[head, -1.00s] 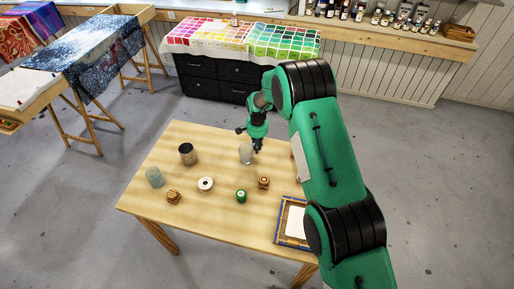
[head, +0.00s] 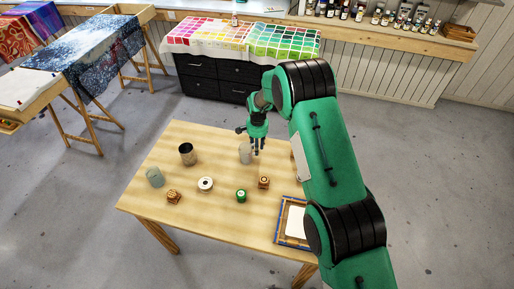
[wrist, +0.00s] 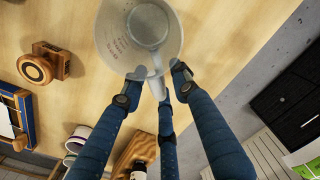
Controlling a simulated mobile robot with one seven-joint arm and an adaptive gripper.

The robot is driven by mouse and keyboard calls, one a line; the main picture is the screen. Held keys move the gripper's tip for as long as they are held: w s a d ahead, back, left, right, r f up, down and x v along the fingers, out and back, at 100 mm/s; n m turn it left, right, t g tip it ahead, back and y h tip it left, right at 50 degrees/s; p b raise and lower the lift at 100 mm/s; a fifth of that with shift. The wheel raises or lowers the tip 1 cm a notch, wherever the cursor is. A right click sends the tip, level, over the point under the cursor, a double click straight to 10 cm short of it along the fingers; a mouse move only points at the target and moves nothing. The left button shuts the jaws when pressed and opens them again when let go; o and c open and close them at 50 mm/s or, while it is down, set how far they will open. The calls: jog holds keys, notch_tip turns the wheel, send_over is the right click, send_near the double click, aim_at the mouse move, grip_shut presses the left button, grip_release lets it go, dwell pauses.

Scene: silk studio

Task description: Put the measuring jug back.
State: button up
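The measuring jug (head: 245,153) is a translucent pale vessel with printed markings, upright on the wooden table (head: 225,225) toward its far side. In the wrist view the jug (wrist: 112,38) is at the top centre, its handle pointing down the picture toward my fingers. My gripper (head: 257,152) is beside the jug, on its right in the head view. In the wrist view my gripper's blue fingers (wrist: 157,78) are spread, with tips on either side of the handle and not closed on it. Whether any tip touches the jug cannot be told.
The table's middle front is clear.

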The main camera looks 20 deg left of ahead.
notch_tip(320, 180, up, 12)
jog(key=shift+s+d+r, duration=0.1)
dwell(0.5)
dwell(0.6)
